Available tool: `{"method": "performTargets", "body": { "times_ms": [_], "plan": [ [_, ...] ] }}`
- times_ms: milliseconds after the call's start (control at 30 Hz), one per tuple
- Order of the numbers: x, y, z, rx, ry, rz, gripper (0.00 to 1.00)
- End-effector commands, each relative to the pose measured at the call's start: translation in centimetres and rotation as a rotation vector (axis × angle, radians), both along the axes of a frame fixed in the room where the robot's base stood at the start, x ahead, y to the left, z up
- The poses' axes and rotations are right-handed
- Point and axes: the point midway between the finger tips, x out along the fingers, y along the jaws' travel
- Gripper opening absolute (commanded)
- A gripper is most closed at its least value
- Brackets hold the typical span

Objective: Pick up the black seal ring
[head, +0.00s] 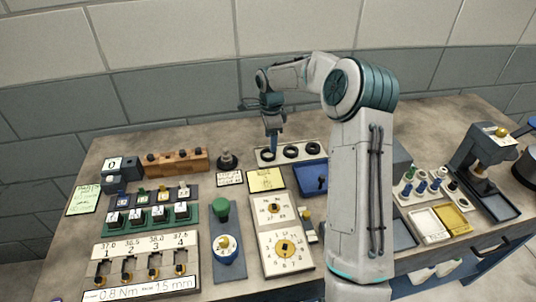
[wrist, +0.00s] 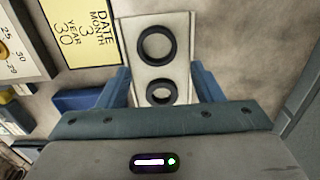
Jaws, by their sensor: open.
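Three black seal rings lie in a row on a pale plate (head: 259,163) at the back middle of the bench: a left ring (head: 268,156), a middle ring (head: 291,151) and a right ring (head: 312,149). In the wrist view, the plate (wrist: 178,18) shows a larger ring (wrist: 140,45) and a smaller ring (wrist: 150,93); the third ring is out of sight there. My gripper (head: 273,147) points down over the left part of the plate. In the wrist view my gripper (wrist: 163,80) is open and empty, its blue fingers either side of the plate, near the smaller ring.
A yellow date note (head: 266,180) and a blue tray (head: 309,180) lie just in front of the plate. A dark round-based fixture (head: 228,160) stands to its left, beside a wooden block (head: 176,163). My arm hides part of the bench at right.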

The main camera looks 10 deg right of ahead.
Motion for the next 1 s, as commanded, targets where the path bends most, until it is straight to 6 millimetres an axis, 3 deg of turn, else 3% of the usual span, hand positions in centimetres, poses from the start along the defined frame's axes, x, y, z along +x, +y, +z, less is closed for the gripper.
{"method": "performTargets", "body": {
  "times_ms": [300, 633, 767, 1000],
  "plan": [
    [-0.3, 0.9, -4.2, 0.002, 0.004, 0.0, 0.6],
    [-0.3, 1.0, -5.0, 0.001, 0.002, 0.001, 0.6],
    [-0.3, 1.0, -4.9, 0.001, 0.002, 0.001, 0.27],
    [-0.3, 1.0, -4.9, 0.001, 0.002, 0.002, 0.27]
  ]
}}
